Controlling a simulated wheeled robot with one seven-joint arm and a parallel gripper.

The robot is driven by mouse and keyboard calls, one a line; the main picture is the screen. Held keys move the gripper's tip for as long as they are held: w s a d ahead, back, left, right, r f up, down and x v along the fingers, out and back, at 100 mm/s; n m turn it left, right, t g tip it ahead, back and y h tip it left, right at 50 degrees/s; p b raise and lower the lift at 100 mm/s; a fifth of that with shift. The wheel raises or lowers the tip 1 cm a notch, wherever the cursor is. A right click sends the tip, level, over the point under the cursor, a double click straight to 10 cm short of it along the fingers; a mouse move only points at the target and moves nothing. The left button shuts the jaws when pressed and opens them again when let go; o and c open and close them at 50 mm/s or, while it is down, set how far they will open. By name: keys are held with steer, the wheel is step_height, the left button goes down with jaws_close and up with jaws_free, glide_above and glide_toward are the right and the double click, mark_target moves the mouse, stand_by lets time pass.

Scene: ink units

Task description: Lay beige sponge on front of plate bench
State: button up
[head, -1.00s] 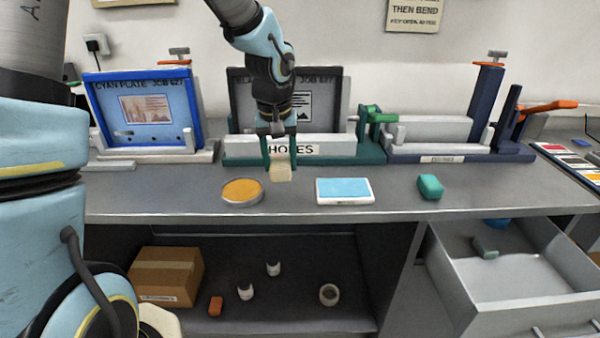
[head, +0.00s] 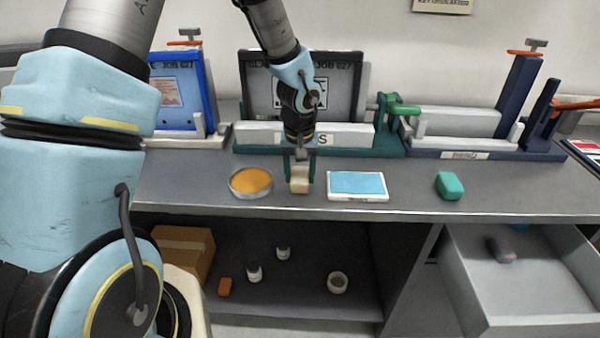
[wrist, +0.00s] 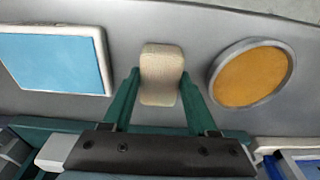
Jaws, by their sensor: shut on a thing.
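The beige sponge (head: 299,184) is a small pale block between the fingers of my gripper (head: 299,172). It is over the front part of the grey bench (head: 410,198), between a round orange dish and a blue pad. It is at or just above the surface; I cannot tell if it touches. In the wrist view the sponge (wrist: 161,74) sits upright in the picture between the green fingertips of my gripper (wrist: 160,88). Behind my gripper is a plate unit (head: 345,138) with a green base and a partly hidden white label strip.
The round orange dish (head: 251,182) is close left of the sponge, the blue pad (head: 358,185) close right. A green block (head: 449,185) lies farther right. An open drawer (head: 540,285) holds a dull block (head: 502,250). A box (head: 184,252) and small items are on the shelf below.

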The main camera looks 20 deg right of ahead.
mark_target(299, 178)
steer(key=shift+f, duration=0.2)
steer(key=o, duration=1.2)
step_height(299, 178, up, 12)
steer(key=s+b, duration=0.1)
steer(key=shift+s+a+b, duration=0.2)
steer(key=shift+a+b, duration=0.15)
steer(key=shift+b, duration=0.05)
steer(key=s+a+n, duration=0.2)
steer(key=a+n, duration=0.1)
steer(key=a, duration=2.6)
steer(key=shift+s+a+f+n, duration=0.2)
steer(key=shift+f+n, duration=0.1)
steer(key=shift+n, duration=0.1)
